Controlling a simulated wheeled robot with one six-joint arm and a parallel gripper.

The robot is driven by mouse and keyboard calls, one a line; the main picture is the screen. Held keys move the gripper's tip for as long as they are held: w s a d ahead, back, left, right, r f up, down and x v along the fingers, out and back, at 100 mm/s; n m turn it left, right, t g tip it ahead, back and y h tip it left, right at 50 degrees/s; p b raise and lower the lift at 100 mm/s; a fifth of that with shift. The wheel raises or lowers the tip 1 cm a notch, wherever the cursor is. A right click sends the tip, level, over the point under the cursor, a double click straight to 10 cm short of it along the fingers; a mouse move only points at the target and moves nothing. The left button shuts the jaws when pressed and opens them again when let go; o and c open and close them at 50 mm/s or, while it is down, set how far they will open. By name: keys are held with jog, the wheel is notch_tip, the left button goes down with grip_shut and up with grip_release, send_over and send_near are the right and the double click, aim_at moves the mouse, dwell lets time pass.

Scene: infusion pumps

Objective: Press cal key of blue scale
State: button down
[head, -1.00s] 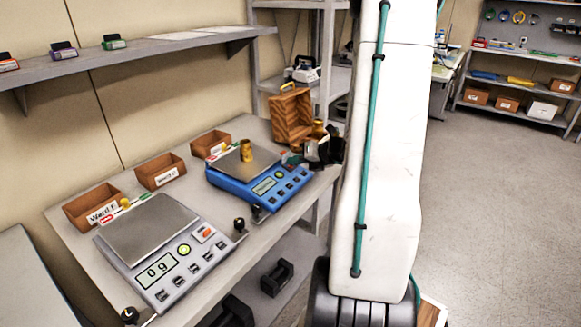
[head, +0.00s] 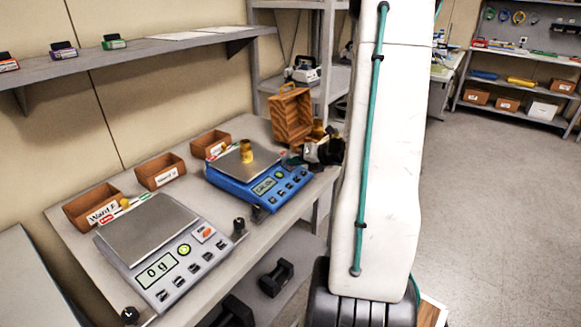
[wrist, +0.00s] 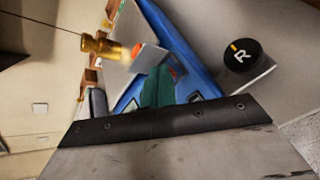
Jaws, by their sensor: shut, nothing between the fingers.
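The blue scale (head: 262,190) stands on the bench in the head view, with a brass weight (head: 246,151) upright on its grey pan. Its display (head: 264,187) shows small lettering that looks like "CAL On". A row of dark keys runs along its front panel. My gripper (head: 297,158) is at the scale's right rear corner, partly hidden by my arm. In the wrist view my gripper (wrist: 158,88) is shut and empty, its teal fingers over the blue casing (wrist: 190,55) near an orange-red patch. Contact with a key cannot be told. The brass weight (wrist: 100,45) shows left of the fingers.
A grey scale (head: 150,230) reading "0 g" stands at the front left. Small brown bins (head: 160,172) line the back, and a wooden crate (head: 291,115) stands behind the blue scale. A round black knob marked R (wrist: 241,60) shows in the wrist view. A wall shelf (head: 150,50) hangs above.

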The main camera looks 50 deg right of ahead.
jog(key=shift+s+r, duration=0.2)
jog(key=shift+r, duration=0.45)
jog(key=shift+s+r, duration=0.2)
jog(key=shift+r, duration=0.6)
jog(key=shift+s+r, duration=0.25)
jog(key=shift+r, duration=0.55)
jog(key=shift+s+r, duration=0.2)
jog(key=shift+r, duration=0.6)
